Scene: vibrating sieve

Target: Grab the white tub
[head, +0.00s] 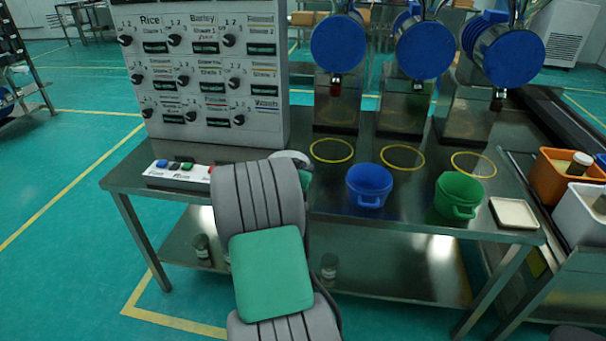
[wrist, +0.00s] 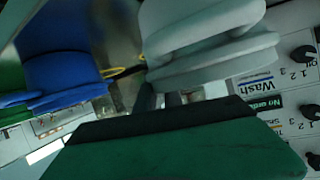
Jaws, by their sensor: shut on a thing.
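The white tub (wrist: 200,38) fills the upper middle of the wrist view, close to the camera, its thick rim and side showing. My gripper (wrist: 185,97) is shut on it at its near side; the green-and-black gripper body hides part of the grip. In the head view, a small part of the white tub (head: 291,157) shows past my arm at the table's back left. My arm hides the rest of it and my fingers there. I cannot tell whether the tub touches the table.
A blue tub (head: 369,186) and a green tub (head: 458,196) stand on the metal table (head: 330,203), right of my arm. A shallow cream tray (head: 513,213) sits at its right end. A button box (head: 178,173) is left, before the labelled control panel (head: 205,75). Yellow rings (head: 331,150) mark the table.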

